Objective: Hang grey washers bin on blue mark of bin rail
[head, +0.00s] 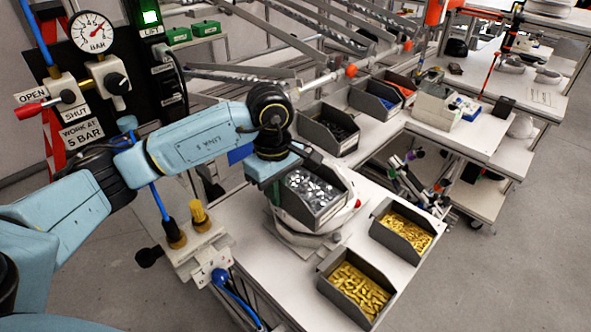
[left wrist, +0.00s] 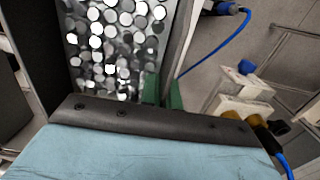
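The grey washers bin (head: 318,212), filled with shiny silver washers, is near the middle of the head view, above a round white base (head: 300,240) on the white table. I cannot tell whether it touches that base. My left gripper (head: 272,188) is at the bin's left wall. In the left wrist view the washers bin (left wrist: 183,38) shows from close up, and the green fingers of my left gripper (left wrist: 163,92) lie on either side of its wall, closed on it. A blue patch (head: 240,153) shows behind my left arm; I cannot tell whether it is the rail's mark. My right gripper is not in view.
Two grey bins of brass parts (head: 402,232) (head: 355,292) stand to the right and front on the table. More bins (head: 328,130) stand farther back. A fixture with brass fittings (head: 200,220) and a blue hose is at the left. Grey floor is clear at the right.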

